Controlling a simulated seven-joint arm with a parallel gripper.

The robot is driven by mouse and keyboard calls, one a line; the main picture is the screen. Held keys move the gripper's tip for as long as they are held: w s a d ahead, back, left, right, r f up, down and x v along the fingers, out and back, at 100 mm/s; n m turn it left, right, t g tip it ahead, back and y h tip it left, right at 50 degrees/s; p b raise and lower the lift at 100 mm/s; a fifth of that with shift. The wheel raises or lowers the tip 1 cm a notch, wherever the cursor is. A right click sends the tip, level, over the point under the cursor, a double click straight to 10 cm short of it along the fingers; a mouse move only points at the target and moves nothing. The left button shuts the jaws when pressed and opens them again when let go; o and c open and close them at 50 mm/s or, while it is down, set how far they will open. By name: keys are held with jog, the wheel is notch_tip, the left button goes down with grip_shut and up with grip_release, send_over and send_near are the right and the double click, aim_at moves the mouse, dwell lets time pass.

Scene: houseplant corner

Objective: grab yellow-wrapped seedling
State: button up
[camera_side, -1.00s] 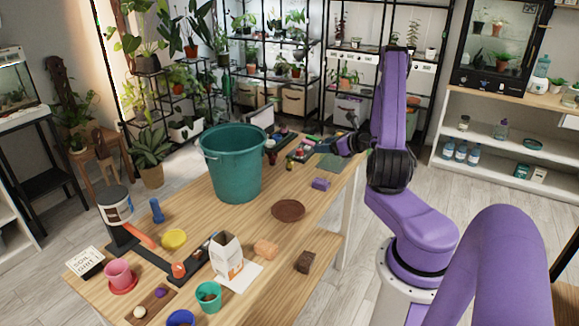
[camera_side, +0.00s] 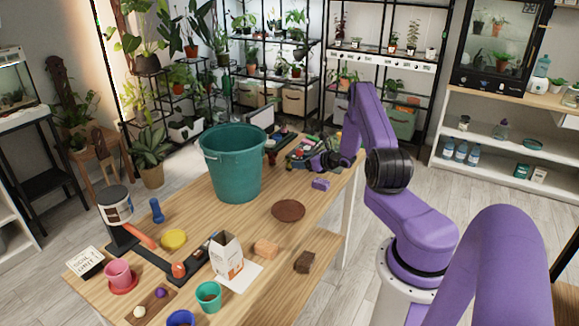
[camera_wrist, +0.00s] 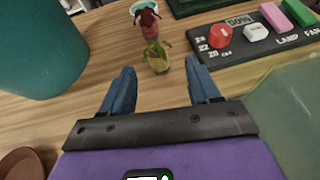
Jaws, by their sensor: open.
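My gripper (camera_wrist: 160,67) is open and empty in the wrist view, its two blue-grey fingers spread. A small seedling (camera_wrist: 157,56) with yellow-green leaves stands just past the fingertips, roughly centred between them. Its lower part looks yellowish-brown; I cannot make out the wrap clearly. In the side view my gripper (camera_side: 314,163) is low over the far right of the table; the seedling cannot be told apart there.
A large teal bucket (camera_side: 232,165) stands left of my gripper. A switch panel (camera_wrist: 255,32) with coloured buttons lies to the right, beyond the fingers. A translucent green surface (camera_wrist: 288,112) is at right.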

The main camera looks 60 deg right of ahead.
aim_at(290, 161)
jog(key=shift+x, duration=3.5)
jog(key=shift+a+f, duration=0.15)
jog(key=shift+a, duration=0.05)
jog(key=c, duration=1)
